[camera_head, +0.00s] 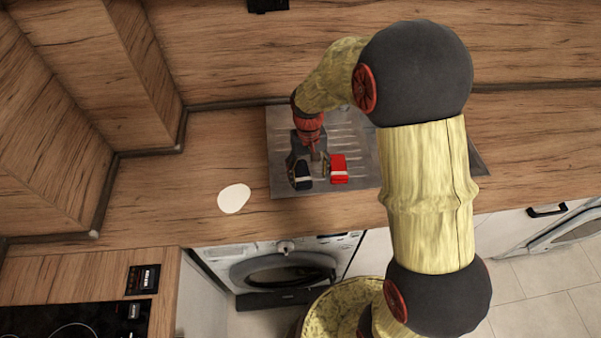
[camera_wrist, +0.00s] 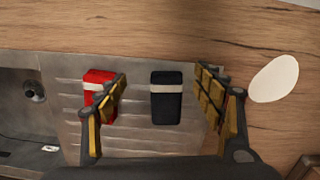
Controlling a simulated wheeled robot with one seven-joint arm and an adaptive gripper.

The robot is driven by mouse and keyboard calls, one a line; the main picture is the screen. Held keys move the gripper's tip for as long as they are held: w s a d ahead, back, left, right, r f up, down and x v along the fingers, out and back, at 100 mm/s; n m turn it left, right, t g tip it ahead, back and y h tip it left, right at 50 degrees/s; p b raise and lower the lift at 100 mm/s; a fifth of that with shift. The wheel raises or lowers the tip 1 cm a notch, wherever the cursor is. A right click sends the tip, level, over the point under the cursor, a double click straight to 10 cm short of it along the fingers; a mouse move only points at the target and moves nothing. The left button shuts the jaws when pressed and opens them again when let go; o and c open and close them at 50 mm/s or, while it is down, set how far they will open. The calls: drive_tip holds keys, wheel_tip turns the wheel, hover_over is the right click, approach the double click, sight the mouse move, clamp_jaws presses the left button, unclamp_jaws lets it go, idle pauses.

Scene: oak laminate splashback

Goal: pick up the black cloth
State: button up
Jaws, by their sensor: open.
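The black cloth (camera_head: 303,174) is a small dark folded bundle with a pale band, lying on the metal drainboard. In the wrist view the black cloth (camera_wrist: 166,104) lies between the two fingers of my gripper (camera_wrist: 163,95), with space on both sides. My gripper (camera_head: 309,165) is open and low over the drainboard in the head view. A red cloth (camera_head: 339,169) with a similar pale band lies just right of the black one. In the wrist view the red cloth (camera_wrist: 98,84) is partly hidden behind the left finger.
The ribbed drainboard (camera_head: 283,125) belongs to a sink unit; its basin (camera_wrist: 20,120) shows at left in the wrist view. A white round item (camera_head: 234,198) lies on the wooden counter left of it. A black hob (camera_head: 70,320) is at bottom left. The left counter is mostly clear.

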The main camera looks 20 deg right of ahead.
sight(300, 172)
drive_tip(key=w, duration=0.1)
drive_tip(key=w+f, duration=0.1)
drive_tip(key=shift+w+f, duration=0.2)
drive_tip(key=shift+w, duration=0.15)
drive_tip(key=w, duration=0.1)
drive_tip(key=w+r+t, duration=0.1)
drive_tip(key=w, duration=0.1)
drive_tip(key=shift+w, duration=0.1)
drive_tip(key=shift+w+a+f+b, duration=0.2)
drive_tip(key=shift+f+b, duration=0.1)
drive_tip(key=shift+f, duration=1.6)
drive_tip(key=shift+w+a+f+b, duration=0.15)
drive_tip(key=shift+f+b, duration=0.15)
drive_tip(key=shift+f, duration=1.6)
drive_tip(key=c, duration=0.3)
drive_tip(key=c, duration=0.9)
drive_tip(key=shift+r, duration=0.15)
drive_tip(key=shift+c, duration=0.2)
